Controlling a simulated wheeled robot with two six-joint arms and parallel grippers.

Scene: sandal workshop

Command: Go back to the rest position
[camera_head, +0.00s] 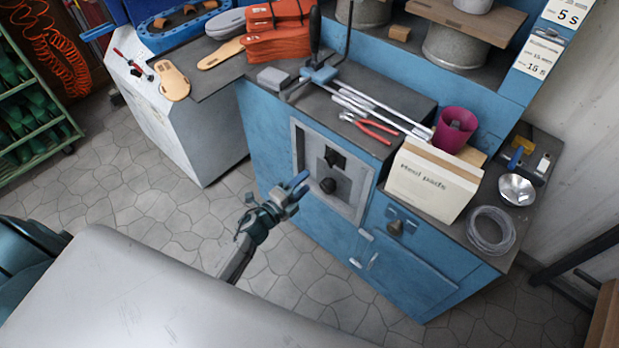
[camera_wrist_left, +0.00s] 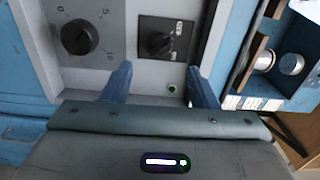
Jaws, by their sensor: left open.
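My left gripper (camera_head: 297,187) is in front of the blue machine cabinet (camera_head: 265,130), near its grey control panel (camera_head: 355,200). Its blue fingers are apart with nothing between them; they also show in the left wrist view (camera_wrist_left: 160,84). In that view a black dial knob (camera_wrist_left: 78,37) with a number scale and a black rotary switch (camera_wrist_left: 160,38) lie beyond the fingertips. A small green light (camera_wrist_left: 172,88) shows between the fingers. The fingers look clear of both controls, but the exact gap to the panel cannot be told. My right gripper is not in view.
The cabinet top holds red-handled pliers (camera_head: 375,127), metal rods, a magenta cup (camera_head: 454,130), a heel pads box (camera_head: 430,182), a metal bowl (camera_head: 516,189) and a wire coil (camera_head: 490,230). A green rack (camera_head: 35,105) stands at far left. Stone floor (camera_head: 130,210) is clear left of the cabinet.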

